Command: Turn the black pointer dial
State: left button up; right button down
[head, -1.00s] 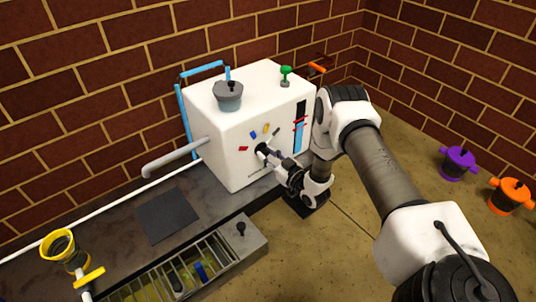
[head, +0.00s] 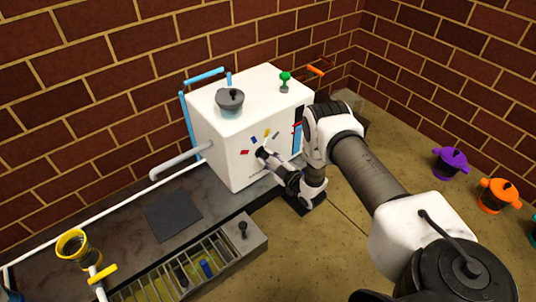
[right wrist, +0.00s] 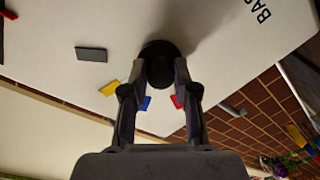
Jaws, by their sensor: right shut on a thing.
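The black pointer dial (right wrist: 158,52) sits on the white front face of a box-shaped machine (head: 230,160). Colored marks stand around it: red (head: 244,152), blue (head: 253,139), yellow (head: 267,132) and grey (head: 275,135). My right gripper (head: 264,155) is at the machine's face with its fingers on either side of the dial. In the right wrist view the gripper (right wrist: 158,72) is shut on the dial. The fingers hide part of the dial, and I cannot tell which mark its pointer faces. My left gripper is not in view.
A grey pot (head: 230,101) and a green knob (head: 285,80) are on top of the machine. A pale pipe (head: 180,163) juts from its left side. A grated trough (head: 160,280) and a yellow-rimmed cup (head: 73,245) are in front. Purple (head: 450,162) and orange (head: 498,194) pots stand right.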

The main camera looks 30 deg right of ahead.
jog(key=shift+n, duration=0.3)
jog(key=c, duration=0.9)
grip_release()
jog(key=s, duration=0.4)
jog(key=s+d, duration=0.1)
jog(key=s, duration=0.7)
jog(key=shift+d+r, duration=0.15)
jog(key=shift+w+r, duration=0.1)
jog(key=shift+w, duration=0.05)
